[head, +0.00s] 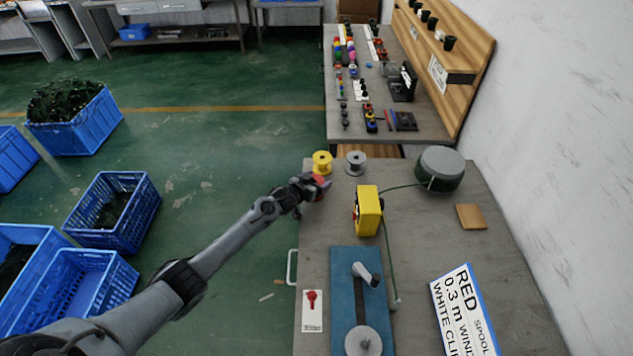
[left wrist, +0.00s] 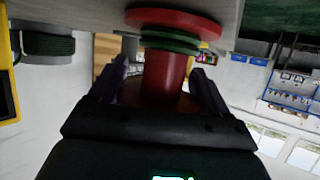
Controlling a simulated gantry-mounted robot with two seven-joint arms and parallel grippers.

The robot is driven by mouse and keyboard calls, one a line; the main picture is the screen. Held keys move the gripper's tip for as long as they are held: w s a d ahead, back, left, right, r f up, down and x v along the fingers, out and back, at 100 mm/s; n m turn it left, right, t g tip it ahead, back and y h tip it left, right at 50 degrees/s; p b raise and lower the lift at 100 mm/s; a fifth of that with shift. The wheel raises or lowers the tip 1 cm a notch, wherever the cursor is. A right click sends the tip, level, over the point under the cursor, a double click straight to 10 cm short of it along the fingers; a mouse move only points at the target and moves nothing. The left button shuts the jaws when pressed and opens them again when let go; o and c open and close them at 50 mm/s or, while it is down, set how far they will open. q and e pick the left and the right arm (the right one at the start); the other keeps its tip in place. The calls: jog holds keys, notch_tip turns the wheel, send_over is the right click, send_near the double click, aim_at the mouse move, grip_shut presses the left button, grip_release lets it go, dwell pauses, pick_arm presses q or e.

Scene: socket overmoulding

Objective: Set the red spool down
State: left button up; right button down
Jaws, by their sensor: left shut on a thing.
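The red spool (head: 321,182) is at the far left edge of the grey workbench, mostly hidden by my left gripper (head: 316,187) in the head view. In the left wrist view the red spool (left wrist: 165,75) sits between the dark fingers of my left gripper (left wrist: 163,88), which is shut on it. Dark green wire (left wrist: 170,42) is wound near one flange. That flange is close to the grey bench surface; I cannot tell whether it touches. My right gripper is not in view.
A yellow spool (head: 322,163) and a grey spool (head: 355,163) stand just beyond. A yellow device (head: 367,210), a blue winding fixture (head: 343,262), a green wire drum (head: 441,168) and a printed sign (head: 465,312) occupy the bench (head: 425,240). Blue crates (head: 115,208) stand on the floor.

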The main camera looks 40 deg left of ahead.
pick_arm(q)
jog(key=shift+f, duration=0.2)
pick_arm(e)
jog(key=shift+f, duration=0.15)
pick_arm(q)
jog(key=o, duration=1)
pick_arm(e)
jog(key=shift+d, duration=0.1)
pick_arm(q)
jog(key=shift+r, duration=0.1)
jog(key=shift+r, duration=0.2)
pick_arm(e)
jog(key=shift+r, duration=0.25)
pick_arm(q)
jog(key=shift+s+d+r+p, duration=0.1)
jog(key=shift+s+r+p, duration=0.15)
jog(key=shift+s+p, duration=0.25)
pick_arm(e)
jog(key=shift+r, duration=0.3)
pick_arm(q)
jog(key=p+v, duration=0.2)
jog(key=v, duration=0.8)
jog(key=shift+s+p, duration=0.35)
jog(key=shift+s, duration=0.05)
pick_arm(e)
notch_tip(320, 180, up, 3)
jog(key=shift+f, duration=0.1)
